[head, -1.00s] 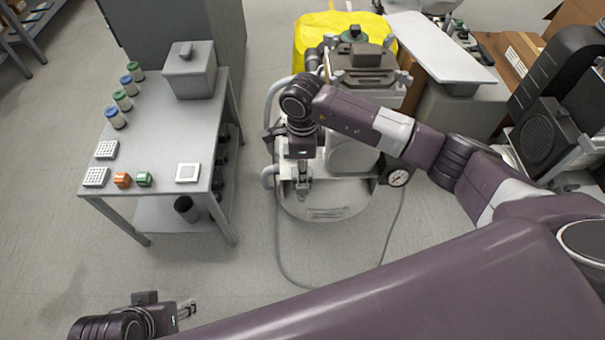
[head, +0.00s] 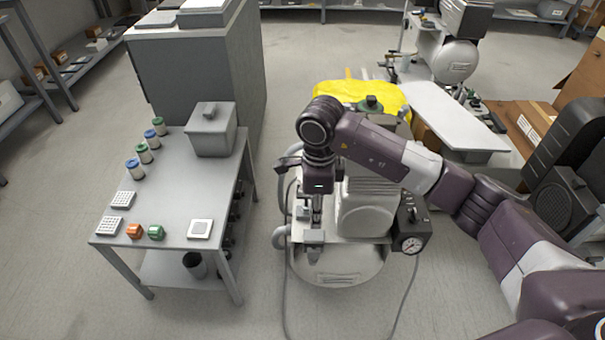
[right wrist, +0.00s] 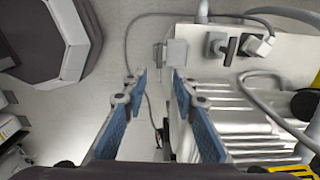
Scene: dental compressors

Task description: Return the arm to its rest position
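My right arm reaches in from the right in the head view and bends down at the wrist. Its gripper (head: 316,212) hangs over the front left of the dental compressor (head: 338,274). In the right wrist view the two blue-padded fingers of the right gripper (right wrist: 159,82) stand apart with nothing between them. The compressor's ribbed motor housing (right wrist: 245,120) lies to the right of the fingers there, with a gap of floor seen between them. My left gripper is not in the head view now.
A grey table (head: 180,190) on the left holds a grey lidded box (head: 210,135), several capped jars (head: 142,153), an orange block (head: 134,231), a green block (head: 156,232) and white trays. Floor in front is clear.

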